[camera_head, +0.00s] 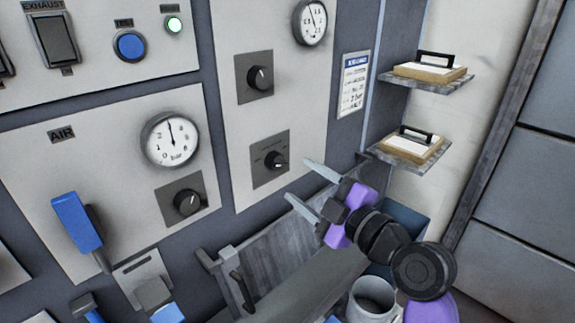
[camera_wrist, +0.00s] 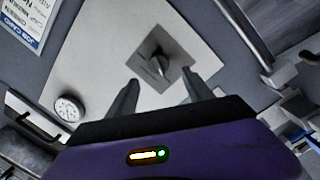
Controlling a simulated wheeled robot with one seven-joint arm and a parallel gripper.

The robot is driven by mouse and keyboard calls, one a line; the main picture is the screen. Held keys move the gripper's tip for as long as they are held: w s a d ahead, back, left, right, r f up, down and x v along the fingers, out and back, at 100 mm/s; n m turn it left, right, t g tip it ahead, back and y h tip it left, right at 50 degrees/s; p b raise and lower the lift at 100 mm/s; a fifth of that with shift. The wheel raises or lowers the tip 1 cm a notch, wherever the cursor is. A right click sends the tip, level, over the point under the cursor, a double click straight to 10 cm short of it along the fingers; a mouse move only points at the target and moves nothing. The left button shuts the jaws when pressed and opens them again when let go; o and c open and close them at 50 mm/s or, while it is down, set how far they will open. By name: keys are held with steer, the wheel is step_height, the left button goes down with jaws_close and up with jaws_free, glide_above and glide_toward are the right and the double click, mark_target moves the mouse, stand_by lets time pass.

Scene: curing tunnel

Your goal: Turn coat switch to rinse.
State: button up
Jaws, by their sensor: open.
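A dark rotary knob on a square grey plate (camera_head: 271,158) sits low on the right-hand pale panel, with small marks around it too small to read. Its light tip points right and slightly down. A plate with a knob also shows in the wrist view (camera_wrist: 160,60), ahead of and between my fingers. A second knob (camera_head: 260,78) sits above it on the same panel. I cannot read which one is labelled coat. My gripper (camera_head: 300,181) is open and empty, its fingers pointing at the panel, right of the lower knob and apparently apart from it.
A gauge (camera_head: 310,22) and a job card (camera_head: 353,84) are near the panel's top right. Two shelves hold framed blocks (camera_head: 430,72) (camera_head: 409,147) at right. A grey trough (camera_head: 290,255) lies below. A blue lever (camera_head: 76,222) and AIR knob (camera_head: 186,201) are left.

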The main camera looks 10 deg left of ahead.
mark_target(282, 167)
steer(key=shift+p+x, duration=1)
steer(key=shift+x, duration=2.8)
jaws_close()
